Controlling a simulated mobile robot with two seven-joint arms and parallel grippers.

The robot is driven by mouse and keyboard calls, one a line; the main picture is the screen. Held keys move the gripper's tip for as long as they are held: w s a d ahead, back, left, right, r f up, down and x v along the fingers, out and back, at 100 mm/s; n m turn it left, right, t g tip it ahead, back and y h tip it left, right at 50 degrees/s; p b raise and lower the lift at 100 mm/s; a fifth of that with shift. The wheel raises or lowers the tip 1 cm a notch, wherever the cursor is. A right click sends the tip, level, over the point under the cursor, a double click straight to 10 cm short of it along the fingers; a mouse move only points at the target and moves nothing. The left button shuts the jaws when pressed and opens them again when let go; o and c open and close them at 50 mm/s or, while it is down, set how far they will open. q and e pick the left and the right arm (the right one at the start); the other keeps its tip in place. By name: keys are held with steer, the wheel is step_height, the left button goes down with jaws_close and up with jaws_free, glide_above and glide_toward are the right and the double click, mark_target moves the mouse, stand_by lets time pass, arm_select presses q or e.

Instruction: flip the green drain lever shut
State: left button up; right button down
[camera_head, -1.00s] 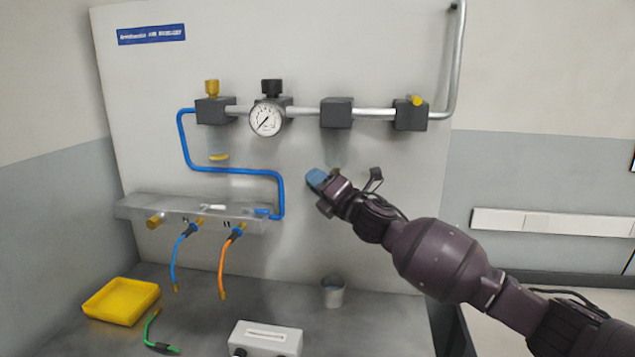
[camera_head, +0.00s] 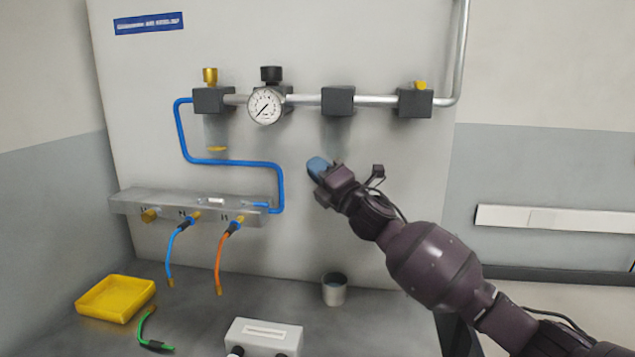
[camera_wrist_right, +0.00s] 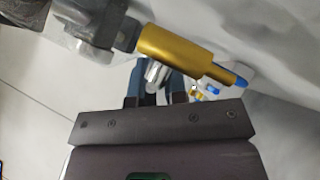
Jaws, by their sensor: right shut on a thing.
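My right gripper (camera_head: 322,175) is in front of the panel, below the third dark block (camera_head: 337,101). Its blue-grey fingertips are close together. In the right wrist view the fingers (camera_wrist_right: 157,88) are shut on a short silver rod (camera_wrist_right: 154,73). My left gripper is not in view.
A pressure gauge (camera_head: 266,106) and a blue hose (camera_head: 230,162) are left of the gripper. Below are a metal ledge (camera_head: 125,206), a yellow tray (camera_head: 117,298), a green hose (camera_head: 147,325), a grey cup (camera_head: 334,290) and a white box (camera_head: 263,336).

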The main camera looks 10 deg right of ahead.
steer(key=shift+m+t+b, duration=0.35)
steer(key=shift+m+t, duration=0.05)
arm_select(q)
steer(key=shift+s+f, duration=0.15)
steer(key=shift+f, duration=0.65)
arm_select(e)
steer(key=shift+r, duration=0.15)
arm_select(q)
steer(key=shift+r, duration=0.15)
arm_select(e)
steer(key=c, duration=1.4)
jaws_free()
steer(key=shift+c, duration=0.2)
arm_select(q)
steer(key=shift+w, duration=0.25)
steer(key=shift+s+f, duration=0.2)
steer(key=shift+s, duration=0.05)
arm_select(e)
steer(key=v, duration=1)
steer(key=shift+s+d, duration=0.15)
steer(key=shift+s, duration=0.25)
